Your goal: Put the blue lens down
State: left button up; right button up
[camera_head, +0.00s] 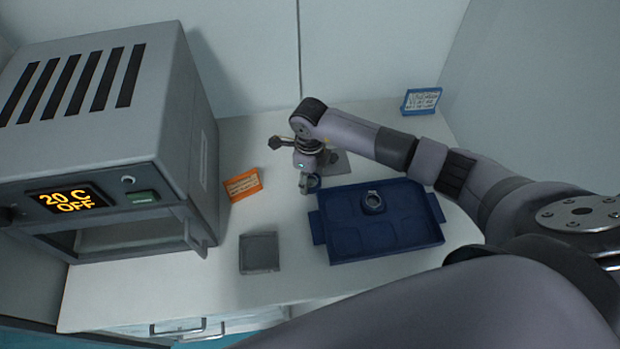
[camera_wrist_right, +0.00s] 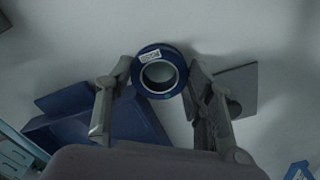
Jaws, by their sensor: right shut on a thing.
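The blue lens is a dark blue ring with a white label; it is clearest in the right wrist view (camera_wrist_right: 160,50). It sits between the two fingers of my right gripper (camera_wrist_right: 159,76), which is shut on it. In the head view my right gripper (camera_head: 309,183) points down just beyond the far left corner of the blue tray. The lens (camera_head: 316,181) is partly hidden there by the fingers. Its height above the table is hard to tell. My left gripper is not in view.
The blue tray (camera_head: 384,250) holds a small grey ring-shaped part (camera_head: 373,201). A grey square plate (camera_head: 341,166) lies behind my right gripper, and a grey square holder (camera_head: 259,253) stands front left. An orange sign (camera_head: 242,185) and an oven (camera_head: 110,115) are left; a blue-framed sign (camera_head: 421,101) is back right.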

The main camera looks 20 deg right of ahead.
aim_at(310, 180)
notch_tip(310, 180, up, 18)
jog(key=b, duration=0.5)
pick_arm(q)
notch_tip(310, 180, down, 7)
jog(key=b, duration=0.2)
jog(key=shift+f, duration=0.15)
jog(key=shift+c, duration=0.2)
pick_arm(e)
jog(key=s+f+n, duration=0.1)
jog(key=s+n, duration=0.5)
jog(key=n, duration=0.7)
jog(key=s+a+f+n, duration=0.1)
jog(key=s+n, duration=0.5)
jog(key=n, duration=0.8)
jog(key=shift+s+f+n, duration=0.15)
jog(key=shift+f+n, duration=0.15)
jog(key=shift+f, duration=0.1)
